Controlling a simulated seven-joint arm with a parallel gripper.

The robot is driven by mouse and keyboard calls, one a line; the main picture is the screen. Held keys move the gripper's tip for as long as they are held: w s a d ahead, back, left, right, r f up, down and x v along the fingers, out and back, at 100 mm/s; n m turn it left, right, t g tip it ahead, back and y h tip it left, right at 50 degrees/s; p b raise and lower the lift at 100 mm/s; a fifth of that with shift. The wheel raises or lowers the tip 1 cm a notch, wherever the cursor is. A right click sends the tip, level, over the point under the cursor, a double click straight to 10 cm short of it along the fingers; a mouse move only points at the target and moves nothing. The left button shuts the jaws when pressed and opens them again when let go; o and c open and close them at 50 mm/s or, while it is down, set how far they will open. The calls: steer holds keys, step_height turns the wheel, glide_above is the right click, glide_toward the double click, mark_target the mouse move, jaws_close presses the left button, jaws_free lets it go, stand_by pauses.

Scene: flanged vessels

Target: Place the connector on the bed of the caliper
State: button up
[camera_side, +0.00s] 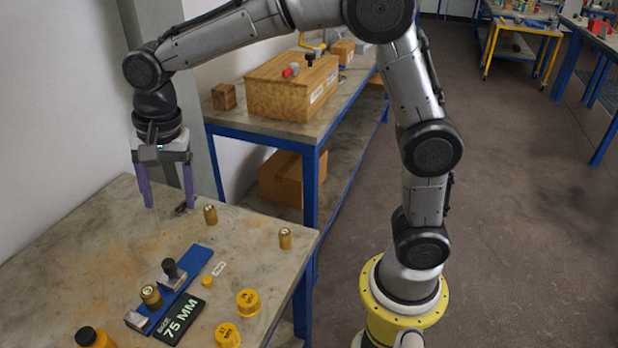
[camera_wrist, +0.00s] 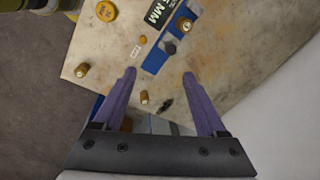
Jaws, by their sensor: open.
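The caliper (camera_side: 197,264) is a blue bed with grey blocks and a black knob, beside a black display reading 75 MM (camera_side: 180,320). It also shows in the wrist view (camera_wrist: 155,62). One brass cylindrical fitting (camera_side: 150,297) stands upright at the caliper's near end, also in the wrist view (camera_wrist: 184,25). Two similar brass fittings, one (camera_side: 210,214) near my gripper and one (camera_side: 285,238) near the table's right edge, are off the caliper. I cannot tell which piece is the connector. My gripper (camera_side: 169,206) points down, open and empty, beyond the caliper's far end.
A small dark piece (camera_side: 181,208) lies by my right fingertip. Yellow caps (camera_side: 248,302) and a small yellow button (camera_side: 207,281) lie right of the caliper. An orange container (camera_side: 92,338) stands at the near left. The table's left side is clear. A wall borders it.

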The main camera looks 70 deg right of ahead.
steer(key=s+d+r+n+t, duration=0.1)
steer(key=s+d+r+n, duration=0.25)
steer(key=s, duration=0.35)
steer(key=s+d+r+n+t, duration=0.1)
steer(key=s+d+r+n, duration=0.15)
steer(key=s+d, duration=0.35)
steer(key=s+d+f+n+t, duration=0.1)
steer(key=s+f+n, duration=0.1)
steer(key=s, duration=0.3)
steer(key=s+d+f+n+t, duration=0.1)
steer(key=s+f+n, duration=0.1)
steer(key=s+n, duration=0.2)
steer(key=shift+s+d+f, duration=0.2)
steer(key=shift+s+d, duration=0.05)
steer(key=shift+s, duration=0.9)
